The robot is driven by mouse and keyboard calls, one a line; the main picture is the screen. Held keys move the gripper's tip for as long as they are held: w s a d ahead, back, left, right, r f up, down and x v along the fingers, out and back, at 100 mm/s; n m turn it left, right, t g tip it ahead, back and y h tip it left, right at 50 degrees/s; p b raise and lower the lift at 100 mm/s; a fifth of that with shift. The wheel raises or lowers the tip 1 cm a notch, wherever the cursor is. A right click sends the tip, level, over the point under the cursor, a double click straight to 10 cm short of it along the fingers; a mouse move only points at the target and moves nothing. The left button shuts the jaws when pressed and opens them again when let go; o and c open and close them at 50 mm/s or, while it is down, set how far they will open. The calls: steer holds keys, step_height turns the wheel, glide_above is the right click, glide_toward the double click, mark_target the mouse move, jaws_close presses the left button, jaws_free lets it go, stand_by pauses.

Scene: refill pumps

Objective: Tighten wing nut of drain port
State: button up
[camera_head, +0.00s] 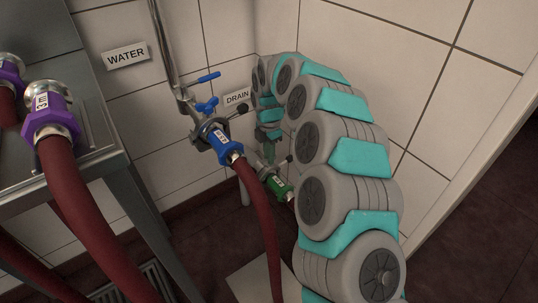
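The DRAIN label (237,96) is on the tiled wall behind my arm. Below it, low by the wall, is the drain port with a green coupling (279,187) and a metal fitting (261,168) behind it. A small dark knob (290,159) sticks out beside this fitting; I cannot tell whether it is the wing nut. My arm curves down from the right, and my gripper (268,151) points down just above the fitting. Its fingers are small and dim, so I cannot tell whether they are open, shut or touching anything.
The WATER label (126,56) and a metal pipe (163,45) with blue handles (207,105) are left of the drain. A blue coupling (223,145) carries a red hose (262,220) in front of the drain.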

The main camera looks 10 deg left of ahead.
jaws_close()
